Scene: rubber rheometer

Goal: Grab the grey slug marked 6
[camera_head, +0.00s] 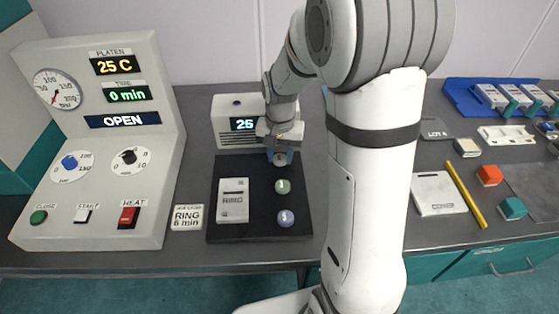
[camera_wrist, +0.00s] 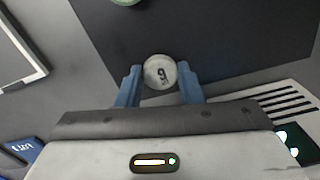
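The grey slug marked 6 (camera_wrist: 158,74) is a small round disc in the wrist view, with its dark digit facing up on the black mat (camera_wrist: 215,35). My gripper (camera_wrist: 160,80) has its two blue fingers on either side of the slug, with narrow gaps visible between slug and fingers. It looks open around the slug, not clamped on it. In the head view my gripper (camera_head: 281,156) points down at the back of the black mat, just in front of the small display box; the grey slug shows only partly there, between the fingers.
A green slug (camera_head: 283,186) and a purple slug (camera_head: 285,218) lie in front on the mat, beside a white labelled plate (camera_head: 233,200). The white display box (camera_head: 232,126) stands close behind. A large control panel (camera_head: 100,140) is on the left. A yellow pencil-like stick (camera_head: 465,193) lies right.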

